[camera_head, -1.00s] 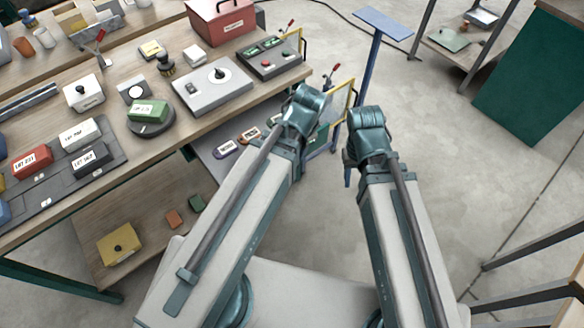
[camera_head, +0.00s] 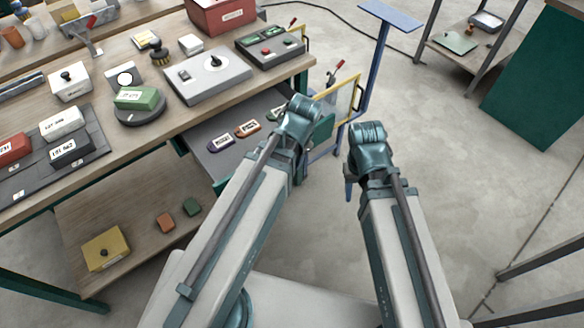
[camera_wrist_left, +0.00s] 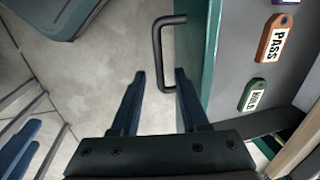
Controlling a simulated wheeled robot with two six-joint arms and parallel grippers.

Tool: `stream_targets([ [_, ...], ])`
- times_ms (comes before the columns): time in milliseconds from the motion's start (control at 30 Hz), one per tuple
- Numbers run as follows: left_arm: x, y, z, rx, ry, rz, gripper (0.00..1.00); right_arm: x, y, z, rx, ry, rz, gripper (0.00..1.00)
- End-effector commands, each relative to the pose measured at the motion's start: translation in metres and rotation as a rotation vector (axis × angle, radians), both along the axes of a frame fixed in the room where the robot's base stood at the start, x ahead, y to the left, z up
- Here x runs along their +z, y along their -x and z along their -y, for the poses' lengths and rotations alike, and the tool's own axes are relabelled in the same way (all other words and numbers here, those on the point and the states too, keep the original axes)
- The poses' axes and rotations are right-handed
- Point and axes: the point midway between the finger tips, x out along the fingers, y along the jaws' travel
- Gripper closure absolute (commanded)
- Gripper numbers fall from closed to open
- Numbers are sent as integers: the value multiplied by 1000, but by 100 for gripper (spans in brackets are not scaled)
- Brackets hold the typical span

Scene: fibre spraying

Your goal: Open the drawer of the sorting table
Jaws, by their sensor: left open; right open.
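The sorting table (camera_head: 165,140) is at the left of the head view. Its grey drawer (camera_head: 205,158) stands out from under the tabletop, with several labelled tags (camera_head: 248,128) inside. In the left wrist view, a dark bar handle (camera_wrist_left: 158,45) sticks out from the drawer's green front (camera_wrist_left: 208,60). My left gripper (camera_wrist_left: 160,75) is open, its fingertips around the near end of the handle; I cannot tell whether they touch it. In the head view its fingers are hidden behind my left wrist. My right gripper (camera_head: 348,188) is mostly hidden below its wrist, in clear space right of the drawer.
A blue stand (camera_head: 372,70) and a yellow-framed cart (camera_head: 345,98) are just beyond the drawer. Concrete floor (camera_head: 450,170) is open to the right.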

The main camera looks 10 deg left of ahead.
Motion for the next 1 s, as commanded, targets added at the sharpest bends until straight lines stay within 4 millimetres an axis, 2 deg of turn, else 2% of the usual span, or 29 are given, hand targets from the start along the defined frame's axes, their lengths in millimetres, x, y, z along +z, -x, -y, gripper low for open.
stream_targets([
  [33,-12,-1,-1,1,0,0,55,-12,0,0,0,0,0,55],
  [133,-18,-2,-2,1,0,0,55,-18,0,0,0,0,0,55],
  [467,-19,-2,-3,0,0,0,55,-19,0,0,0,0,0,55],
  [567,-19,-2,-3,0,0,0,70,-19,0,0,0,0,0,55],
  [733,-19,-2,-3,0,0,0,100,-19,0,0,0,0,0,55],
  [1000,-19,-2,-3,0,0,0,100,-19,0,0,0,0,0,55],
])
